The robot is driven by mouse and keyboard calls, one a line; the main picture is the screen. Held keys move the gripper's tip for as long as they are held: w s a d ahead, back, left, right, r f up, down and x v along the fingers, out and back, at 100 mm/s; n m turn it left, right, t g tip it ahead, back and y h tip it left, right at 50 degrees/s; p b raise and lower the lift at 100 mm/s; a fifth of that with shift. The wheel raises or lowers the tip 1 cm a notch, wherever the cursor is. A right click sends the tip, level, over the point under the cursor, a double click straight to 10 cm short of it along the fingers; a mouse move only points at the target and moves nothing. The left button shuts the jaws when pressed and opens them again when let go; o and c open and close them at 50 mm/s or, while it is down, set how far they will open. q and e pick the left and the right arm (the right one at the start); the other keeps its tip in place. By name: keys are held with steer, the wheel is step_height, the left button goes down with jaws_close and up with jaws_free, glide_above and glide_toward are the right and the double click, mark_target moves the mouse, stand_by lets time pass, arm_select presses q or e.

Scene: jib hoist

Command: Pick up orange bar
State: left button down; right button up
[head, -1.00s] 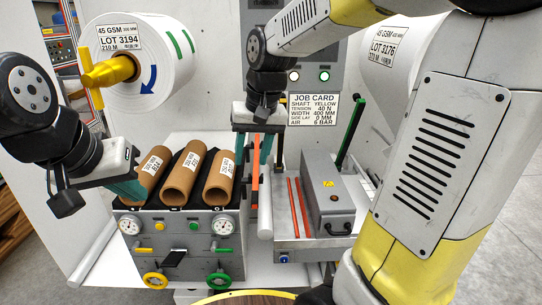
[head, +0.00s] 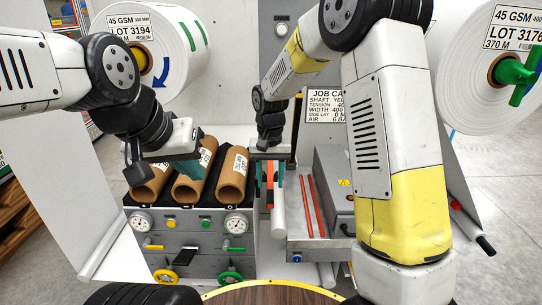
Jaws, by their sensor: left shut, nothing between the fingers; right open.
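An orange bar (head: 270,178) stands upright between the cabinet with the cardboard tubes and the metal tray. My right gripper (head: 269,172) points down from above with its teal fingers apart, one on each side of the bar's upper part. I cannot tell whether either finger touches it. Two thinner red-orange rods (head: 302,207) lie on the tray to the right. My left gripper (head: 188,171) is shut and empty, in front of or over the cardboard tubes; its wrist partly hides them.
Several cardboard tubes (head: 233,178) lie on the cabinet (head: 190,250) with gauges and valves. A grey box (head: 334,180) sits on the tray (head: 310,232). A large white roll (head: 465,60) hangs at the right.

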step_height(320, 180, down, 2)
steer(key=shift+f, duration=0.2)
jaws_close()
steer(key=shift+r, duration=0.1)
